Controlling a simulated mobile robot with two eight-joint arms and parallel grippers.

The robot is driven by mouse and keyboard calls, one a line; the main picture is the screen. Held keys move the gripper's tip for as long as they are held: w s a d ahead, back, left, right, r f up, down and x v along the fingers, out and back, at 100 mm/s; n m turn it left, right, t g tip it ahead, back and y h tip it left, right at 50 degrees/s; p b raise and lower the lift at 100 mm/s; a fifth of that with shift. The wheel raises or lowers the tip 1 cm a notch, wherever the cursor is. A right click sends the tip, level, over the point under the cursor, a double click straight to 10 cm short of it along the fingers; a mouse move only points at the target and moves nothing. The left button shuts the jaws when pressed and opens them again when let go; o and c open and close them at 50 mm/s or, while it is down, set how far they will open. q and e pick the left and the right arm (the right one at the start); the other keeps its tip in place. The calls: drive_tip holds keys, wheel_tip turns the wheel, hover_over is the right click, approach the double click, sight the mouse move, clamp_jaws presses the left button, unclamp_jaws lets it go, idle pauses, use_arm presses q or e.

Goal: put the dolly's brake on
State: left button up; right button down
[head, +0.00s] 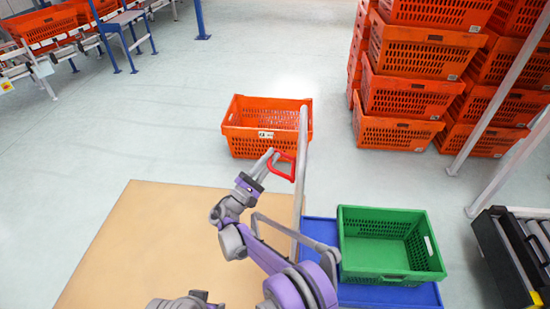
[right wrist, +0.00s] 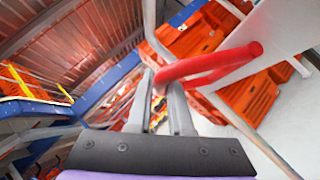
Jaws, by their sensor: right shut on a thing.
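The blue dolly (head: 318,232) stands on the floor right of centre in the head view and carries a green tote (head: 350,262). A tall grey pole (head: 302,125) rises at its left side. A red looped handle (head: 291,172) is beside this pole; it also shows in the right wrist view as a thick red bar (right wrist: 215,62) across the fingertips. My right gripper (head: 270,158) is shut on the red handle at its left end. In the right wrist view the fingers (right wrist: 160,88) meet the bar. My left gripper is not seen.
An orange tote (head: 245,142) sits on the floor beyond the handle. Stacks of orange totes (head: 400,100) stand at the back right. A tan board (head: 120,240) lies at left. A roller conveyor (head: 520,245) is at the right edge.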

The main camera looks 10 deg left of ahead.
drive_tip(key=shift+a+f+b, duration=0.25)
drive_tip(key=shift+f+b, duration=0.05)
drive_tip(key=shift+f, duration=0.4)
drive_tip(key=shift+a+f+b, duration=0.25)
drive_tip(key=shift+f, duration=0.4)
drive_tip(key=c, duration=0.8)
unclamp_jaws()
drive_tip(key=shift+c, duration=0.2)
drive_tip(key=v, duration=1)
drive_tip(key=shift+s+a+f+p, duration=0.2)
drive_tip(key=shift+s+a+p, duration=0.05)
drive_tip(key=shift+p, duration=0.05)
drive_tip(key=shift+s, duration=0.1)
